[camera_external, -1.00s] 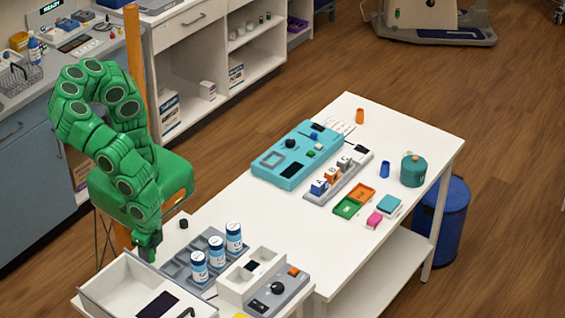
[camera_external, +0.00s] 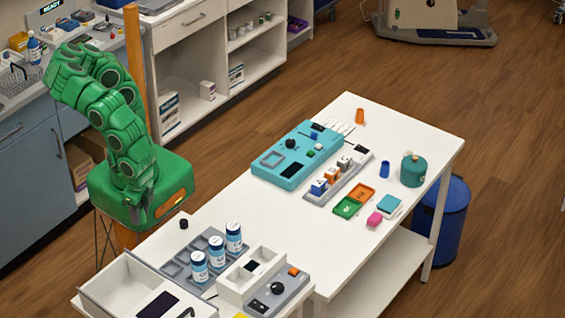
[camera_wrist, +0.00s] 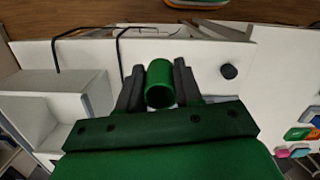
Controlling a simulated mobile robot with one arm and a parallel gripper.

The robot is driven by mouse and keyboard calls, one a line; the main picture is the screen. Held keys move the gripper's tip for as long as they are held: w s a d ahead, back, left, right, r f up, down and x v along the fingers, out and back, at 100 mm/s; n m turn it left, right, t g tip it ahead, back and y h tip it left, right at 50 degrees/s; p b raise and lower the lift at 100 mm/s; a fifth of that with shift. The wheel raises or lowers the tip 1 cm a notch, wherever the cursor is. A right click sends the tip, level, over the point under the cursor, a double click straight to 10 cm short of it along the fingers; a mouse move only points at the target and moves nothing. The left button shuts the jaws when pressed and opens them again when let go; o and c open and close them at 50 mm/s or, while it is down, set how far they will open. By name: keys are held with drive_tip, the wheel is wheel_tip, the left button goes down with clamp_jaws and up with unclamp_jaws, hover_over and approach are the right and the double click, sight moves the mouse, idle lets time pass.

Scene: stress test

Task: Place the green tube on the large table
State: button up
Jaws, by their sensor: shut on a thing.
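My gripper (camera_wrist: 159,88) is shut on the green tube (camera_wrist: 160,85) in the wrist view. The tube is a short cylinder, seen end-on between the two dark fingers. In the external view, my gripper hangs low in front of my green base, where its fingers are hard to make out and the tube cannot be told from the arm. The large white table (camera_external: 411,137) stretches from the middle to the right, beyond the low work surface at the front. My gripper is left of this table and apart from it.
A white open box (camera_external: 112,284), a grey rack with blue-white canisters (camera_external: 217,250) and a black cap (camera_external: 184,224) stand at the front. The large table carries a teal device (camera_external: 291,160), small trays (camera_external: 347,207) and a green pot (camera_external: 412,171). Its near left part is clear.

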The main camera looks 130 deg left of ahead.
drive_tip(key=s+a+r, duration=0.3)
drive_tip(key=s+a, duration=0.1)
drive_tip(key=s, duration=0.2)
drive_tip(key=shift+s, duration=0.15)
drive_tip(key=shift+a+r, duration=0.1)
drive_tip(key=shift+r, duration=0.05)
drive_tip(key=shift+a, duration=0.1)
